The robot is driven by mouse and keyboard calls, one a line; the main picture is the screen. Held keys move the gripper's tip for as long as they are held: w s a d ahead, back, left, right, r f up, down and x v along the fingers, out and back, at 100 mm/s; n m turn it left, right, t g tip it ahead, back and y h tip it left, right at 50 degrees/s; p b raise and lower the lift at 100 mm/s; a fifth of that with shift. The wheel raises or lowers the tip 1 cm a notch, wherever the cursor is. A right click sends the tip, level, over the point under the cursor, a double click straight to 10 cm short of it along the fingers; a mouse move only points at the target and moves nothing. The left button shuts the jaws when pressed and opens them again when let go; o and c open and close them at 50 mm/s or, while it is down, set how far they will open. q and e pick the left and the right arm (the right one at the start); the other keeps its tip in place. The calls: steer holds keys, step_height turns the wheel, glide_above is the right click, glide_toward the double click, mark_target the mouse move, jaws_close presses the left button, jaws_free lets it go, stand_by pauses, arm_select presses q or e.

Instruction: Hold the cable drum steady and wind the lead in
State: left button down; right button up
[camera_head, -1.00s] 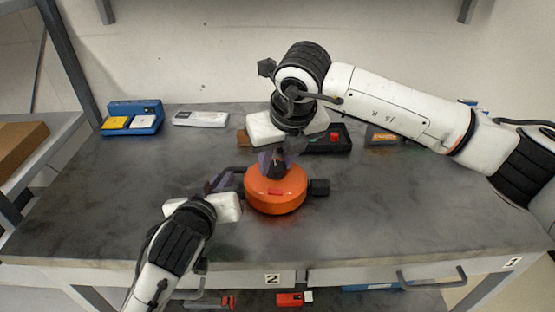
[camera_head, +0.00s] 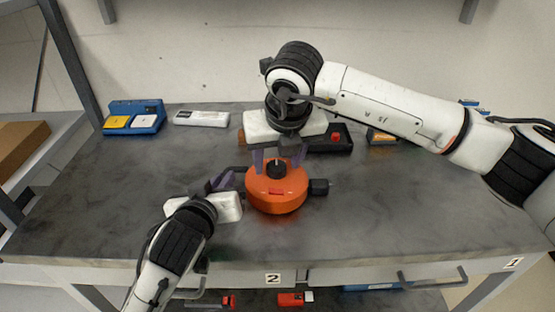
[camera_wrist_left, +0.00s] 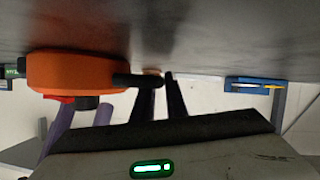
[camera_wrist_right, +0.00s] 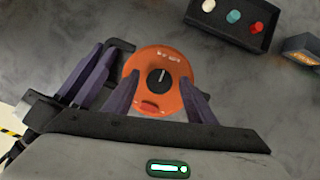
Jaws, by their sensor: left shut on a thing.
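The orange cable drum (camera_head: 272,198) lies flat near the middle of the grey bench. It has a black knob (camera_head: 277,171) on top, a black side handle (camera_head: 240,169) at left and a black stub (camera_head: 318,187) at right. My left gripper (camera_head: 228,180) is shut on the side handle, which also shows in the left wrist view (camera_wrist_left: 137,80). My right gripper (camera_head: 279,158) is open above the drum, its fingers apart on either side of the knob. The right wrist view shows the knob (camera_wrist_right: 160,80) between the fingers, not gripped. I cannot make out a loose lead.
Behind the drum stands a black button box (camera_head: 338,140), with a small orange-labelled box (camera_head: 381,137) to its right. A blue tray (camera_head: 150,112) and a white device (camera_head: 201,118) stand at the back left. The bench's front and right are clear.

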steer(key=v, duration=1.2)
steer(key=shift+w, duration=0.1)
arm_select(q)
steer(key=c, duration=1.7)
jaws_free()
steer(key=shift+s, duration=0.1)
